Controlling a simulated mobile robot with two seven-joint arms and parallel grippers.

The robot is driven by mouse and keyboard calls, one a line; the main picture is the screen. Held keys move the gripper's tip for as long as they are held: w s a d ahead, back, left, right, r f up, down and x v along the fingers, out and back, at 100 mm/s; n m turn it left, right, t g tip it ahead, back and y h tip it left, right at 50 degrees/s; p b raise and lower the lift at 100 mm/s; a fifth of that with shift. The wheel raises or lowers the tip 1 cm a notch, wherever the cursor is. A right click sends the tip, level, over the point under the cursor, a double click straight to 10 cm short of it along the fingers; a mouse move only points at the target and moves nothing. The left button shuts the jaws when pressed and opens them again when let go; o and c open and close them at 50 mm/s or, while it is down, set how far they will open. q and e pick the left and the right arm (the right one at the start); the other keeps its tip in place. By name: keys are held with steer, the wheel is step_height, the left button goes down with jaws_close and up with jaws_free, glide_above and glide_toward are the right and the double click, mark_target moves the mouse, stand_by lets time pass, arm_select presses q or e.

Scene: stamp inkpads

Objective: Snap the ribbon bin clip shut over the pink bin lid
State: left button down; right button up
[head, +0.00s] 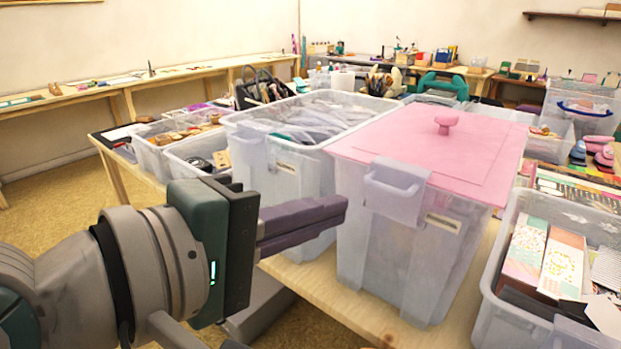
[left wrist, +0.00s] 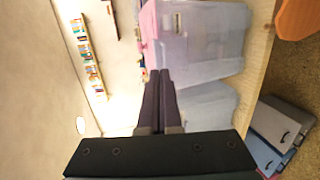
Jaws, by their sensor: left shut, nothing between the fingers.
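The pink bin lid (head: 440,143), with a round knob, lies on a translucent bin (head: 400,265) near the table's front edge. The clear clip (head: 394,192) is on the bin's front face, with its top at the lid's front edge; I cannot tell whether it is fully latched. My left gripper (head: 346,206) is shut and empty, its dark purple fingers pointing right, just left of the bin and clip. In the left wrist view, the shut fingertips (left wrist: 159,73) point toward the bin (left wrist: 205,40) and the lid's pink edge (left wrist: 149,22). My right gripper is not in view.
An open clear bin (head: 280,160) stands close on the left behind my fingers. Another open bin (head: 495,290) with patterned paper stands on the right. A strip of bare wooden table (head: 350,308) shows in front of the lidded bin. Smaller tubs crowd the table behind.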

arm_select(q)
steer(key=shift+v, duration=1.3)
steer(key=shift+r, duration=0.2)
steer(key=s+a+f+m+g+y+p, duration=0.2)
steer(key=s+a+m+g+y+p, duration=0.25)
steer(key=s+a+m, duration=0.35)
steer(key=s+a+f+m+g+y+p, duration=0.25)
steer(key=s+a+y+p, duration=0.2)
steer(key=s+a, duration=0.35)
step_height(320, 180, up, 38)
steer(key=s+m+p, duration=0.1)
steer(key=s+p, duration=0.1)
steer(key=p, duration=3.5)
steer(key=shift+g+y, duration=0.4)
steer(key=shift+d+r+m, duration=0.15)
steer(key=shift+m, duration=0.1)
